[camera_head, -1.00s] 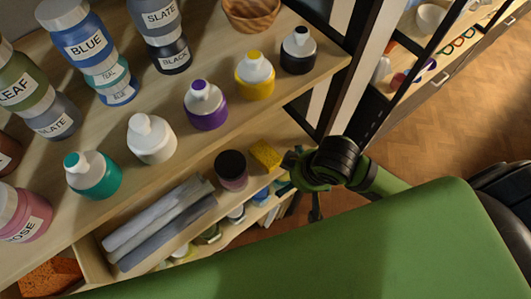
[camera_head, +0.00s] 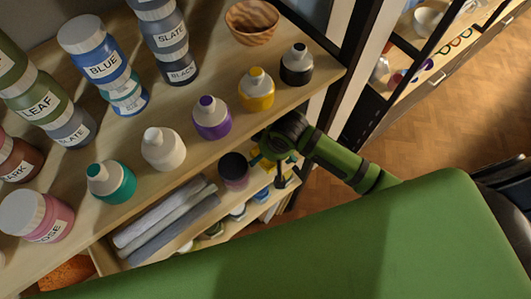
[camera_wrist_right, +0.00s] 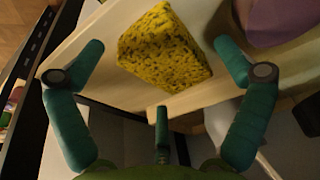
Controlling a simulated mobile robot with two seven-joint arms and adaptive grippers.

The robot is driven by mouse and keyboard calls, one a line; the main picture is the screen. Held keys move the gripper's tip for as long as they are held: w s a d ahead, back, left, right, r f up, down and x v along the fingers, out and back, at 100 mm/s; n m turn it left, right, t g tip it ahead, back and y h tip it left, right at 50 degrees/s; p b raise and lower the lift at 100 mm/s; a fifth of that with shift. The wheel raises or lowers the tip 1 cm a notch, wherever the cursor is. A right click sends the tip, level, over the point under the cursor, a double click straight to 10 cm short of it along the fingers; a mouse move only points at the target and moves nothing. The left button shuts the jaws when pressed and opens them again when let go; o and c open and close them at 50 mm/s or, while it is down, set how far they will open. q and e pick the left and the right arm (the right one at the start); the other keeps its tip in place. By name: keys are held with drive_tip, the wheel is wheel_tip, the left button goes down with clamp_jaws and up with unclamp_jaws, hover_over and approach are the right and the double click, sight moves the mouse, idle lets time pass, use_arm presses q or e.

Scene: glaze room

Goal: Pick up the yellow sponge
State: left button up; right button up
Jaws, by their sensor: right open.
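The yellow sponge (camera_wrist_right: 163,45) is a speckled block on a wooden shelf board, near its edge, in the right wrist view. My right gripper (camera_wrist_right: 160,68) is open, with one finger to the left of the sponge, one to the right and a third below it. The fingers look clear of the sponge. In the head view my right gripper (camera_head: 268,158) is over the right end of the lower shelf and largely hides the sponge. My left gripper is in neither view.
A dark-lidded jar (camera_head: 234,168) stands on the lower shelf just left of my right gripper, with grey rolls (camera_head: 165,220) further left. The upper shelf above holds several paint bottles, including a purple-capped one (camera_head: 211,118), and a wooden bowl (camera_head: 252,24).

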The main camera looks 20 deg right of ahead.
drive_tip(key=shift+s+f, duration=0.1)
drive_tip(key=c, duration=0.9)
drive_tip(key=shift+r+b, duration=0.4)
drive_tip(key=shift+r, duration=0.1)
drive_tip(key=s+d+b, duration=0.1)
drive_tip(key=s, duration=0.3)
drive_tip(key=s+d+b, duration=0.1)
drive_tip(key=s+d, duration=0.1)
drive_tip(key=s, duration=0.3)
drive_tip(key=s+d+b, duration=0.2)
drive_tip(key=s, duration=0.3)
drive_tip(key=shift+d+r, duration=0.1)
drive_tip(key=shift+c, duration=0.2)
drive_tip(key=s+p, duration=0.1)
drive_tip(key=s+d, duration=0.1)
drive_tip(key=s, duration=0.1)
drive_tip(key=shift+r+p, duration=0.2)
drive_tip(key=shift+p, duration=0.2)
